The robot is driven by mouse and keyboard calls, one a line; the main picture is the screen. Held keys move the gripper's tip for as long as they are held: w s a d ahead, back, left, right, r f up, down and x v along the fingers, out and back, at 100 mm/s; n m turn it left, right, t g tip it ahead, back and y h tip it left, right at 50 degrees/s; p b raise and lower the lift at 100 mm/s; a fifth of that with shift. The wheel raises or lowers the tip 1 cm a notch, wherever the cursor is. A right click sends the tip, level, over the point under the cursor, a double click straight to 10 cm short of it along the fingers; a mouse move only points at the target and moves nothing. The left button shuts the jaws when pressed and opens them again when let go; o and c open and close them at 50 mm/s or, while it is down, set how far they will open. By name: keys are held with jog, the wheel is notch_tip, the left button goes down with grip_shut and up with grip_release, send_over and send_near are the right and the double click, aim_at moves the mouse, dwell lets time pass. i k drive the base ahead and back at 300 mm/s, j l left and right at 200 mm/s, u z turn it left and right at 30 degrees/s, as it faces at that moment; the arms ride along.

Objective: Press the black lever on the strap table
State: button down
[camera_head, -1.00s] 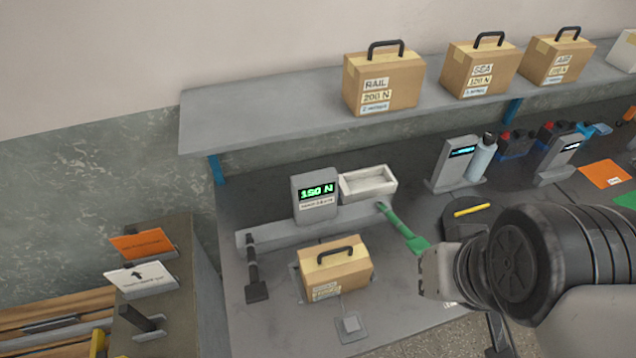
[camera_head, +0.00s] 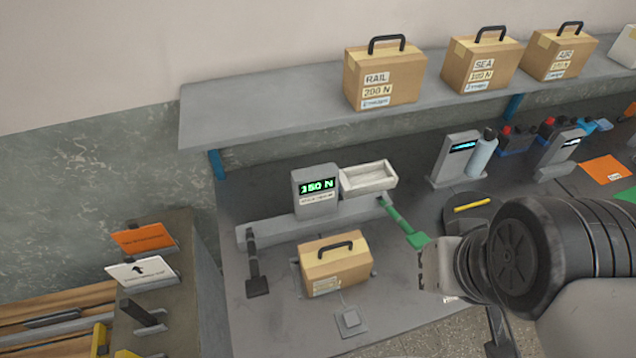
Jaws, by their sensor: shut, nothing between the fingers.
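The strap table (camera_head: 236,315) is the grey bench at the centre. Its black lever (camera_head: 254,264) stands at the left end of a grey rail and slopes down to a flat dark pad. A green lever (camera_head: 404,224) is at the rail's right end. A display (camera_head: 317,186) on the rail reads 150 N in green. A carton with a black handle (camera_head: 336,266) sits between the levers. My wrist (camera_head: 512,250) is at the right, beside the green lever and well apart from the black lever. My gripper's fingers do not show.
A shelf (camera_head: 225,115) above carries several handled cartons. A cabinet with an orange card (camera_head: 145,240) stands left. Other devices and bottles fill the right.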

aim_at(257, 285)
jog(key=j+u, duration=0.2)
jog(key=u, duration=0.95)
jog(key=k+j, duration=0.05)
